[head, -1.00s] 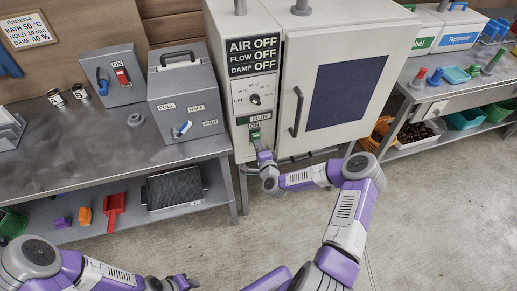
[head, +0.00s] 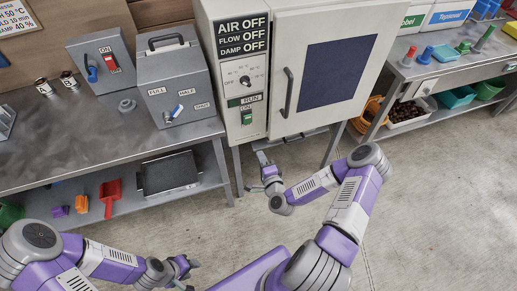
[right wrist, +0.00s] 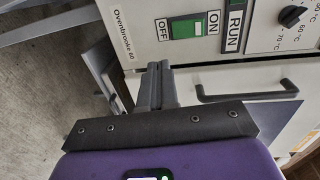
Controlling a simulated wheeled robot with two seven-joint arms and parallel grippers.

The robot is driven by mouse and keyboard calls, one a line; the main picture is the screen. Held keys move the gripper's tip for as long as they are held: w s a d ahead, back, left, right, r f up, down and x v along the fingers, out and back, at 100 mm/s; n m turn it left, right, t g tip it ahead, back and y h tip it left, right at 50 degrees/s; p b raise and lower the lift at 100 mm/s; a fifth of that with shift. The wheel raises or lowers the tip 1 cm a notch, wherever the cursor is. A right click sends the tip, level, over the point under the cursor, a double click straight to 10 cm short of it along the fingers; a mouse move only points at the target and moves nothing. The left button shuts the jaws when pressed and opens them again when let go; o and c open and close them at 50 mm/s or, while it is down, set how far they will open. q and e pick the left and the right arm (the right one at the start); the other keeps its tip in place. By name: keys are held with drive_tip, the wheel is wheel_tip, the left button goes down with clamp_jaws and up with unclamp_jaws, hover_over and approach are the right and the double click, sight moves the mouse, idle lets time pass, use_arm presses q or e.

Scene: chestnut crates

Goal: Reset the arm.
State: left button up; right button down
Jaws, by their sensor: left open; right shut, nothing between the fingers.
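My right gripper (head: 262,158) is shut and empty, below and in front of the oven's control panel. In the right wrist view its closed fingertips (right wrist: 158,68) are apart from the green run switch (right wrist: 187,28), which lies between the OFF and ON labels. The switch also shows in the head view (head: 247,117), low on the panel of the cream oven (head: 282,28). The oven's display (head: 242,35) reads AIR OFF, FLOW OFF, DAMP OFF. My left gripper (head: 188,268) is open and empty over the floor at the bottom of the head view.
A grey bench (head: 60,150) stands at left with a switch box (head: 100,62) and a lever box (head: 178,85). Its lower shelf holds a dark tray (head: 168,173) and a red scoop (head: 110,197). Another bench (head: 450,68) stands at right. The floor in front is clear.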

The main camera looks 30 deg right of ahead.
drive_tip(key=shift+s, duration=0.15)
idle(0.4)
drive_tip(key=s+a+f+n+g+y, duration=0.25)
drive_tip(key=a+f+n+y, duration=0.2)
drive_tip(key=a, duration=0.35)
drive_tip(key=s+a+f+n+g+y, duration=0.25)
drive_tip(key=a+f+n+g, duration=0.2)
drive_tip(key=a, duration=0.35)
drive_tip(key=s+a+f+n+g, duration=0.1)
drive_tip(key=s+a+n+g, duration=0.1)
drive_tip(key=s+n+g, duration=0.2)
drive_tip(key=s+a+f+n+g, duration=0.1)
drive_tip(key=s+n+g, duration=0.3)
drive_tip(key=s, duration=0.6)
drive_tip(key=shift+s+a+f+n+g+y, duration=0.25)
drive_tip(key=shift+a+n+g, duration=0.2)
drive_tip(key=shift+a, duration=0.4)
drive_tip(key=shift+r, duration=0.1)
